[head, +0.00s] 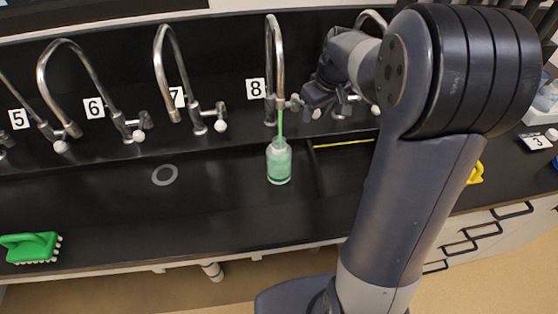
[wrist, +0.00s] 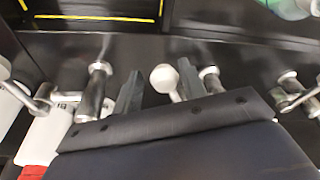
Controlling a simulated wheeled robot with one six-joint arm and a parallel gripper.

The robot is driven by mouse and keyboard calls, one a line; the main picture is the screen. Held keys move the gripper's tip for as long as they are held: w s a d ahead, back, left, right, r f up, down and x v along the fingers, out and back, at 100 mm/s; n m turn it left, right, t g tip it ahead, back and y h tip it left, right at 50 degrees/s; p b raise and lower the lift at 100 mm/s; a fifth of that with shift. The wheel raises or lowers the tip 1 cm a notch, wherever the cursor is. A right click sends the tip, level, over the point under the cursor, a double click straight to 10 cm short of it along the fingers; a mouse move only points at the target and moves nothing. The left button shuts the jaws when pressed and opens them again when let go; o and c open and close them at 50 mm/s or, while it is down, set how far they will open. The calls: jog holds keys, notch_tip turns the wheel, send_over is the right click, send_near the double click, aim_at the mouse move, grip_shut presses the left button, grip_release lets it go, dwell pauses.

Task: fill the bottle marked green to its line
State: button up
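The bottle (head: 278,165) stands upright in the sink under tap 8 (head: 275,60). A green stream (head: 281,122) runs from the spout into its neck. The bottle looks pale green with a darker green band low down; its fill line and exact level cannot be made out. A bit of the bottle shows at the top right of the wrist view (wrist: 291,8). My gripper (wrist: 160,70) is open, its two fingers apart on either side of a tap's white knob (wrist: 163,79). In the head view my wrist hides most of that handle.
Taps 5, 6 and 7 (head: 170,80) stand in a row to the left. A drain (head: 165,175) lies in the sink floor left of the bottle. A green brush (head: 30,247) lies at the front left. A yellow object (head: 475,173) is partly behind my arm.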

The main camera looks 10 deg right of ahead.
jog(key=shift+a, duration=0.1)
jog(key=shift+s+a, duration=0.3)
jog(key=shift+a, duration=0.4)
jog(key=shift+s+a, duration=0.25)
jog(key=shift+a, duration=0.4)
dwell(0.9)
jog(key=p+v, duration=0.5)
jog(key=v, duration=0.2)
jog(key=shift+a, duration=0.55)
jog(key=shift+s+f, duration=0.1)
